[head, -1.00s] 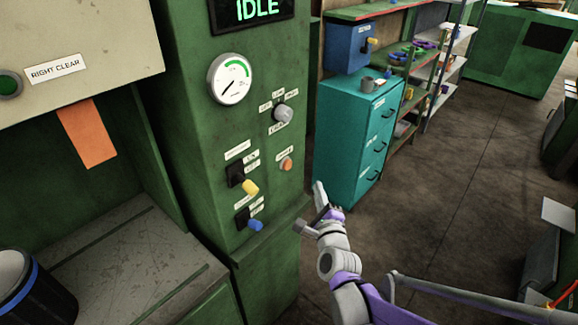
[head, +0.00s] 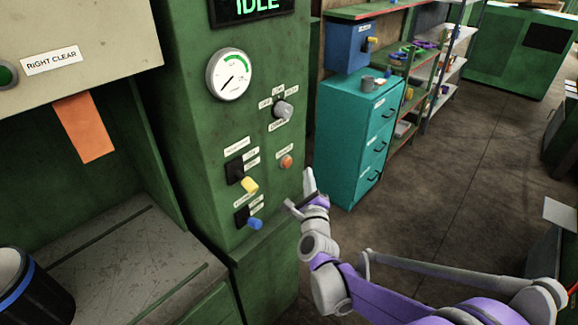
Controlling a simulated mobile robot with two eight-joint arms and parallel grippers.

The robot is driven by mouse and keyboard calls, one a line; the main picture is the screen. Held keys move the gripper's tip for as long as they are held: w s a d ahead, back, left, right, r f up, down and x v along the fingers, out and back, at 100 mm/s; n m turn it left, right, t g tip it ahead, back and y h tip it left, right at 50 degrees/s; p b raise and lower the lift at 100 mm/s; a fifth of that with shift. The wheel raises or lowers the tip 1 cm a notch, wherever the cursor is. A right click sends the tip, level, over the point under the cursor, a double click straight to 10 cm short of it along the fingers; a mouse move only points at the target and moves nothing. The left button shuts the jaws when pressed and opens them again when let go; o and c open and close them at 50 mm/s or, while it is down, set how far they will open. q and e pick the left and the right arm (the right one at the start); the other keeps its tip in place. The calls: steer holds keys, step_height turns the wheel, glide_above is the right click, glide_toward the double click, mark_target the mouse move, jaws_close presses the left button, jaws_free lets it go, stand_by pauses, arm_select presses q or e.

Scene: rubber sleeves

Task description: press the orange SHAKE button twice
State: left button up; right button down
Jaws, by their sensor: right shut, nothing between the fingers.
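The small round orange button (head: 286,161) sits on the front of the green control cabinet (head: 215,150), under a small white label too blurred to read. My right gripper (head: 301,190) is shut and empty, just right of and below the button. It appears apart from the button and the panel. My left gripper is not in view.
Near the button are a grey rotary knob (head: 282,109), a yellow-handled switch (head: 249,185) and a blue-handled switch (head: 255,223). A gauge (head: 230,75) and an IDLE display (head: 256,8) are above. A teal drawer cabinet (head: 345,140) stands behind my gripper.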

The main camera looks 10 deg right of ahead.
steer(key=shift+w+a, duration=0.6)
steer(key=shift+w, duration=0.2)
steer(key=shift+w+a, duration=0.6)
steer(key=shift+w, duration=0.15)
stand_by(1.0)
steer(key=shift+w+a+b, duration=0.25)
steer(key=shift+w+b, duration=0.05)
steer(key=shift+w+a, duration=0.2)
steer(key=shift+w, duration=0.1)
stand_by(0.5)
stand_by(0.4)
steer(key=shift+s+d, duration=0.45)
steer(key=shift+s, duration=0.15)
steer(key=shift+s+d+p, duration=0.25)
steer(key=shift+s+d, duration=0.55)
steer(key=shift+s, duration=0.2)
steer(key=shift+s+d+p, duration=0.2)
steer(key=shift+s+d, duration=0.55)
steer(key=shift+s, duration=0.25)
stand_by(1.1)
